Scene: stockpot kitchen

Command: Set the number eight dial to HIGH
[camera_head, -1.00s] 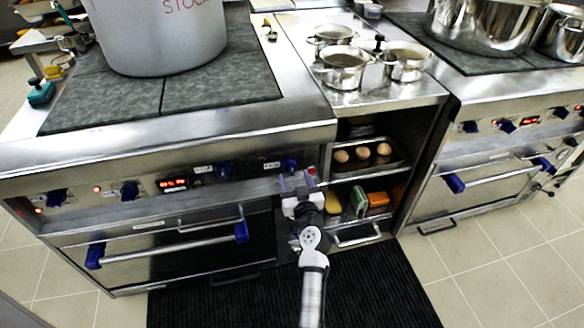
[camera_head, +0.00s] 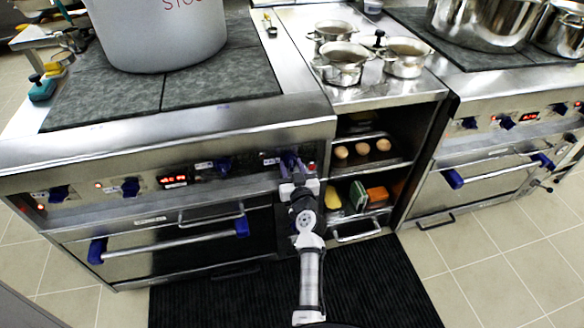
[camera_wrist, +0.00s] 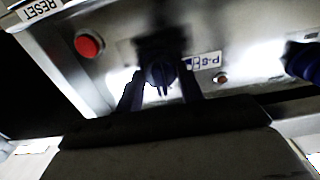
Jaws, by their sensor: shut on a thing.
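The blue dial (camera_wrist: 160,74) is on the stove's steel front panel, beside a label (camera_wrist: 203,61) that appears upside down and reads like "P-8". My gripper (camera_wrist: 160,92) has its two dark fingers on either side of this dial and is shut on it. In the head view my gripper (camera_head: 290,165) is at the rightmost dial of the left stove, which it mostly covers. The dial's setting cannot be read. A small orange-brown lamp (camera_wrist: 222,79) is beside the label.
A red button (camera_wrist: 89,45) with a RESET label (camera_wrist: 38,10) is near the dial. Another blue dial (camera_head: 222,164) is to the left on the panel. An oven handle (camera_head: 170,243) runs below. An open shelf with eggs (camera_head: 362,149) is to the right.

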